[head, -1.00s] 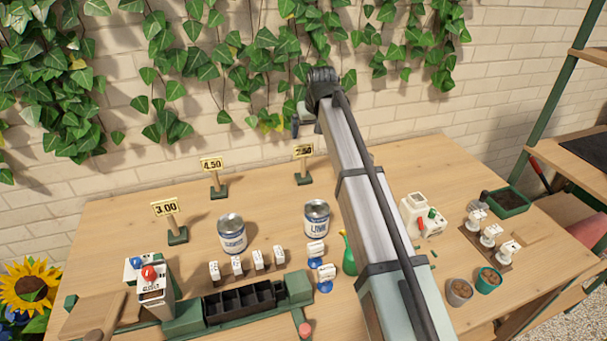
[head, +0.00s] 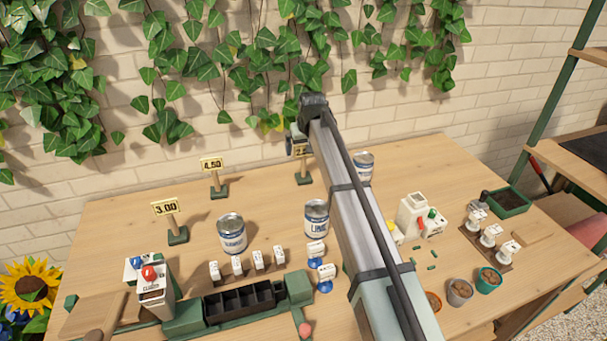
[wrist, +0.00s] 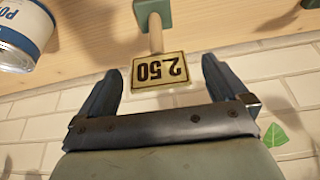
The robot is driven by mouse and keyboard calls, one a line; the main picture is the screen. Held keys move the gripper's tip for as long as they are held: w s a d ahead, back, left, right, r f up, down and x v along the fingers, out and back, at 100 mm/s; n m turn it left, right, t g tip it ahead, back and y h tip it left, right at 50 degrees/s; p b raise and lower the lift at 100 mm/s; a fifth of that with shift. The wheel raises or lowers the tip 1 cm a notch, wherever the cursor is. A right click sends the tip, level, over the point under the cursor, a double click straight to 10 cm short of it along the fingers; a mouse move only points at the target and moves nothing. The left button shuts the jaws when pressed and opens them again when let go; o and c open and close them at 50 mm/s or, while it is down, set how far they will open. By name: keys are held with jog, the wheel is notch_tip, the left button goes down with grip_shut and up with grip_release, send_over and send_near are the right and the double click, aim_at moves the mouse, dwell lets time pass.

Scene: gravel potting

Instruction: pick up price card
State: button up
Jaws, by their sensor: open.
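The price card reading 2.50 (wrist: 160,70) shows upside down in the wrist view, on a wooden post (wrist: 155,33) with a green base (wrist: 152,10). My gripper (wrist: 161,68) is open, one finger on each side of the card, with visible gaps. In the head view my gripper (head: 297,145) covers most of this card; its post (head: 304,168) and green base (head: 303,179) show below. Two more price cards stand to the left: 4.50 (head: 212,164) and 3.00 (head: 165,208).
A brick wall with hanging ivy (head: 290,60) is close behind the cards. Labelled cans stand on the table (head: 130,220), one (head: 231,234) left, one (head: 317,218) in the middle, one (head: 364,167) behind my arm. A green seed-tray holder (head: 185,320) is at the front.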

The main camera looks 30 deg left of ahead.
aim_at(303, 154)
jog(key=shift+x, duration=2.35)
jog(key=shift+w+d, duration=0.1)
jog(key=shift+c, duration=0.5)
jog(key=shift+r, duration=0.1)
jog(key=c, duration=1.4)
